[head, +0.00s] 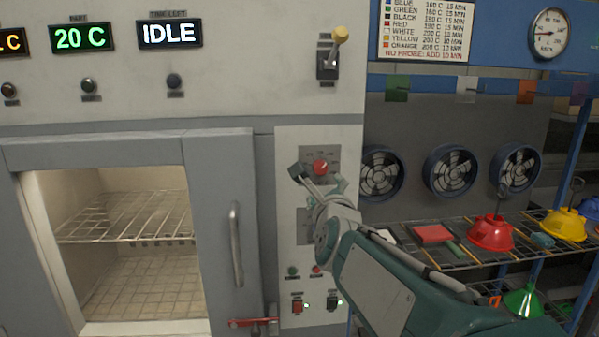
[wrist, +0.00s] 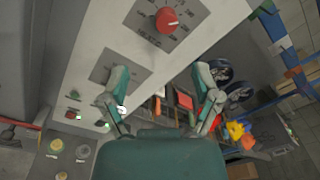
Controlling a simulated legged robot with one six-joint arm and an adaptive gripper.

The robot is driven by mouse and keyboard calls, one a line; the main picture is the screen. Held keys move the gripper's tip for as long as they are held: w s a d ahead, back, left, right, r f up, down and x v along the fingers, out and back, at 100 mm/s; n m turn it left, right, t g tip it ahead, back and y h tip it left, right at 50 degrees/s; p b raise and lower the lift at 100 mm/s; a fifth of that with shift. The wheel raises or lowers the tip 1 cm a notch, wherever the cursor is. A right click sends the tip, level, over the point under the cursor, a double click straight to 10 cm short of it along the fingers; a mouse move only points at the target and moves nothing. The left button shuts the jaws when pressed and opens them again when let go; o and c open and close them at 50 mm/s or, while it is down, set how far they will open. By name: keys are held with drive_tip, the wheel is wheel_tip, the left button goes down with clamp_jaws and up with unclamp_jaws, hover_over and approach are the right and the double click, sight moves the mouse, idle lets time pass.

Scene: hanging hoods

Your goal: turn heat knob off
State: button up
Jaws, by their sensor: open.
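The red heat knob (head: 320,168) sits on a grey dial plate on the narrow white control panel, right of the oven door. In the wrist view the knob (wrist: 167,20) is at the top, with a pale pointer mark and a scale around it. My gripper (head: 318,178) is in front of the panel, close to the knob in the head view. In the wrist view my gripper (wrist: 160,85) has its two fingers spread wide with nothing between them. The knob lies beyond the fingertips, apart from them. A second grey plate (wrist: 118,72) below is partly hidden by the left finger.
The oven door (head: 228,200) has a vertical handle and a window. A lever with a yellow knob (head: 340,35) is above the panel. Small buttons (head: 292,271) and lit switches (head: 297,306) are below. A rack with coloured hoods (head: 491,233) and fans (head: 451,172) stands right.

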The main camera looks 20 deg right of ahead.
sight(320, 170)
drive_tip(key=shift+m, duration=0.4)
drive_tip(key=x, duration=1.1)
drive_tip(key=shift+d+r, duration=0.25)
drive_tip(key=shift+d, duration=0.05)
drive_tip(key=shift+c, duration=0.4)
clamp_jaws()
